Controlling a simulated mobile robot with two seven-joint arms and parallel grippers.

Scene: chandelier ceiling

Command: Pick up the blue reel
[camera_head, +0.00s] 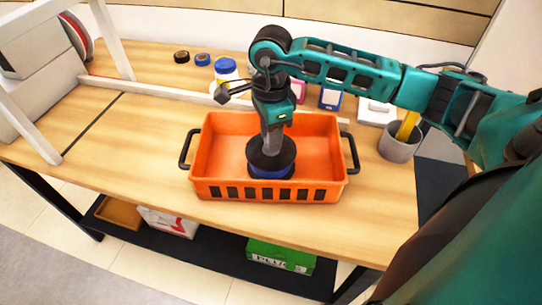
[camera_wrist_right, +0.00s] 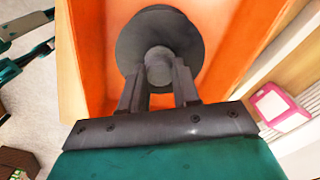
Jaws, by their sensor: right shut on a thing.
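The blue reel (camera_head: 270,173) has a dark round top flange and blue winding below it. It is inside the orange crate (camera_head: 212,150), near its middle in the head view. My right gripper (camera_head: 270,143) points down over it. In the right wrist view the gripper's fingers (camera_wrist_right: 160,85) are shut on the round hub at the centre of the reel's dark flange (camera_wrist_right: 137,45). The blue winding is hidden there. I cannot tell whether the reel touches the crate floor. My left gripper is not in view.
The crate has dark handles and stands on a wooden table (camera_head: 110,170). The table is clear left of the crate.

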